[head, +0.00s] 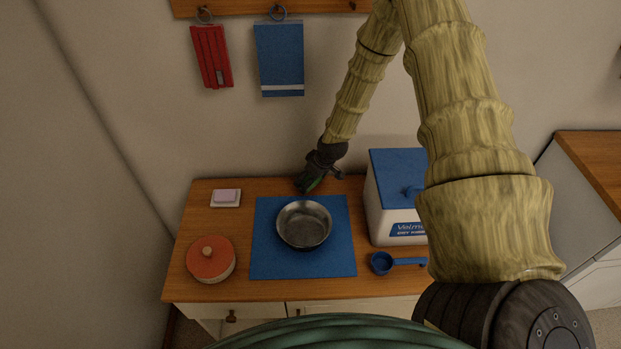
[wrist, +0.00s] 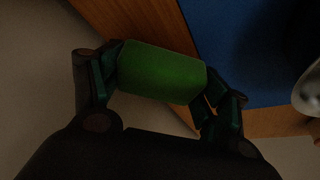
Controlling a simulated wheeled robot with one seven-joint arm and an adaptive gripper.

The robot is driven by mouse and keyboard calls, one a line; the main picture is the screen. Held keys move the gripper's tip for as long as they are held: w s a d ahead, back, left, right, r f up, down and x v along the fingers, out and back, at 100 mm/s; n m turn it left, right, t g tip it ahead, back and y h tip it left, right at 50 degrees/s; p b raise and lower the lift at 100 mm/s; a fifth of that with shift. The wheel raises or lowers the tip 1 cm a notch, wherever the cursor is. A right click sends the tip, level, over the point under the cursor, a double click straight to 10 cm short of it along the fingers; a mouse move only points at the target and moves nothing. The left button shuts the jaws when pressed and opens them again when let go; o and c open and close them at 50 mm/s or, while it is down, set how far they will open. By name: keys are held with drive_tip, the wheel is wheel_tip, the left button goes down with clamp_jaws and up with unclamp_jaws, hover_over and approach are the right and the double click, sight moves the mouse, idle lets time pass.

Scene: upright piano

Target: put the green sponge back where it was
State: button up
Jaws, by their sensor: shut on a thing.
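The green sponge (wrist: 160,73) is between the two fingers of my gripper (wrist: 165,88) in the wrist view, and the fingers are shut on its two ends. In the head view my gripper (head: 309,183) is over the back edge of the wooden counter (head: 186,282), behind the metal bowl. Only a small dark green patch of the sponge (head: 316,182) shows there. In the wrist view the sponge appears over the counter's edge strip, apart from the blue mat. I cannot tell its exact height above the counter.
A metal bowl (head: 303,226) stands on a blue mat (head: 268,265). A soap dish (head: 225,198) and a red-lidded pot (head: 210,259) are at left. A blue-lidded box (head: 393,205) and blue scoop (head: 381,263) are at right. Red (head: 211,56) and blue (head: 280,58) cloths hang above.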

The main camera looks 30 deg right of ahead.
drive_tip(key=shift+w+d+f, duration=0.15)
drive_tip(key=shift+f, duration=0.15)
drive_tip(key=shift+f, duration=0.5)
drive_tip(key=o, duration=0.9)
drive_tip(key=shift+r, duration=0.15)
drive_tip(key=shift+r, duration=0.5)
drive_tip(key=shift+b+v, duration=0.6)
drive_tip(key=shift+v, duration=5.25)
